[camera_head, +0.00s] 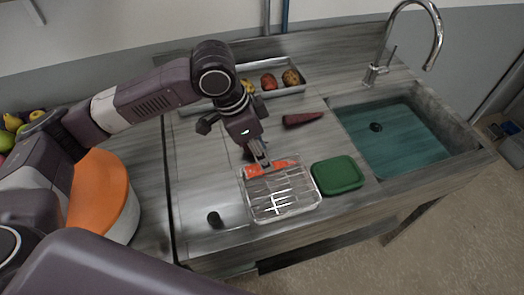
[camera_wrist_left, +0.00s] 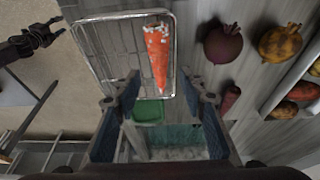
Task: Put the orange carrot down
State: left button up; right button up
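The orange carrot (camera_head: 285,164) lies at the far end of the clear wire-like basket (camera_head: 282,206). In the left wrist view the carrot (camera_wrist_left: 157,50) lies along the inside edge of the basket (camera_wrist_left: 95,45), its narrow tip toward my gripper. My left gripper (camera_head: 261,157) is just above the carrot and hides its middle in the head view. In the left wrist view my left gripper (camera_wrist_left: 160,85) has its fingers wide apart, one on each side of the carrot's tip, holding nothing. My right gripper (camera_wrist_left: 55,30) shows small at the left wrist view's edge, apparently open and empty.
A green-lidded box (camera_head: 338,175) stands right of the basket. A dark red vegetable (camera_head: 303,118) lies behind it, and a tray (camera_head: 284,91) of produce stands at the back. The sink (camera_head: 395,137) is at right. A round purple vegetable (camera_wrist_left: 222,43) lies beside the basket.

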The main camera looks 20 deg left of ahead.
pick_arm(q)
jog(key=v, duration=1.2)
jog(key=shift+b, duration=0.3)
jog(key=shift+r, duration=0.15)
